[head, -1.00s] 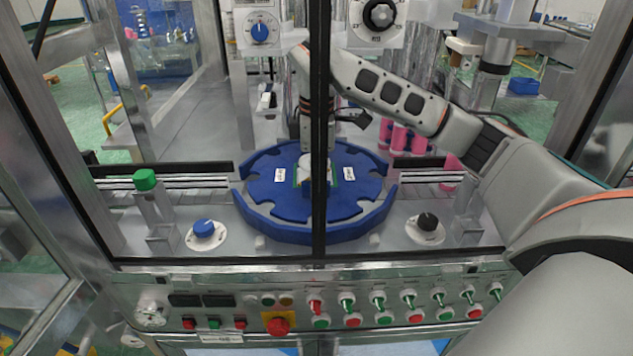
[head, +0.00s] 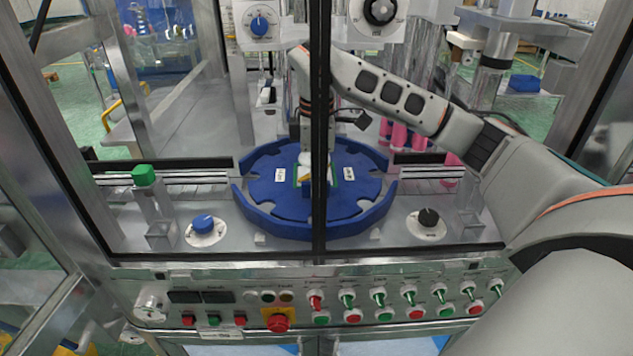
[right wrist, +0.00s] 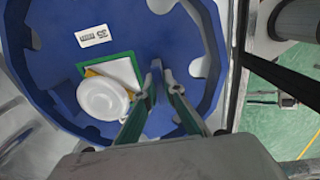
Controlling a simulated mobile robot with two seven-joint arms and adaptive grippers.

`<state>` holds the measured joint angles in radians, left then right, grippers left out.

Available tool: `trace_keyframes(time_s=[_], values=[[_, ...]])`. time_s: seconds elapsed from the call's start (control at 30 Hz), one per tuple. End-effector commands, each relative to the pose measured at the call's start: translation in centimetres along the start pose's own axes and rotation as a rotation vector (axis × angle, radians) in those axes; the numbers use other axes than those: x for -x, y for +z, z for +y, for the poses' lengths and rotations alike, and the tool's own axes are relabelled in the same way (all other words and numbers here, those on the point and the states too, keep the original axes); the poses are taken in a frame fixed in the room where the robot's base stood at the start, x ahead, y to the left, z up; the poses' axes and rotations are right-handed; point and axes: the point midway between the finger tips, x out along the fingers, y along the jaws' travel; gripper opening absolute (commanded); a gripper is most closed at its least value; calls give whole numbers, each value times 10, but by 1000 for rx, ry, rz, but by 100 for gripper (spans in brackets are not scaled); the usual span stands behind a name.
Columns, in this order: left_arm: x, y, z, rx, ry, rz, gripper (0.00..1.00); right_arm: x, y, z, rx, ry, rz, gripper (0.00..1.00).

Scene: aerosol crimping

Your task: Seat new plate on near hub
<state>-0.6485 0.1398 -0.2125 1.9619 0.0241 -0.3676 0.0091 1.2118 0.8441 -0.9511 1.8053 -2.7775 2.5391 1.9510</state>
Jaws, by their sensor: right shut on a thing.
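A blue notched plate (head: 350,190) with white labels lies level inside a blue curved guide (head: 270,226) in the middle of the machine in the head view. The plate fills much of the right wrist view (right wrist: 140,22), with a "35 mm" label (right wrist: 94,36). My right gripper (right wrist: 163,76) comes down at the plate's middle. Its fingers are close together on a blue part of the plate. Beside them are a white round piece (right wrist: 102,98) and a green-edged white square (right wrist: 122,70). The hub is hidden under the plate. My left gripper is not in view.
A dark upright door post (head: 319,220) crosses the middle of the head view and partly hides my right wrist. Pink cans (head: 399,136) stand behind on the right. A button panel (head: 280,320) runs along the front.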

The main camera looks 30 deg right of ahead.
Motion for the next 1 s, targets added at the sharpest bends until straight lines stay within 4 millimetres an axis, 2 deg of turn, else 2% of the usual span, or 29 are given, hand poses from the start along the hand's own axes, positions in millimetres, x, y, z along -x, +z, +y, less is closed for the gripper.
trace_keyframes(time_s=[0.33, 0.4, 0.43, 0.8, 1.0], values=[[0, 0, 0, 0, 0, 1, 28, -2, 0, 0, 0, 1, 0, 0], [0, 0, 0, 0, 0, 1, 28, -2, 0, 0, 0, 0, 0, 24], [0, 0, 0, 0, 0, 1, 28, -2, 0, 0, 0, 0, 0, 28], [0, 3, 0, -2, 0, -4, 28, -1, 0, 0, 0, -1, -1, 28], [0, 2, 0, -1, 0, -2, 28, 20, 0, 1, -1, 3, 1, 28]])
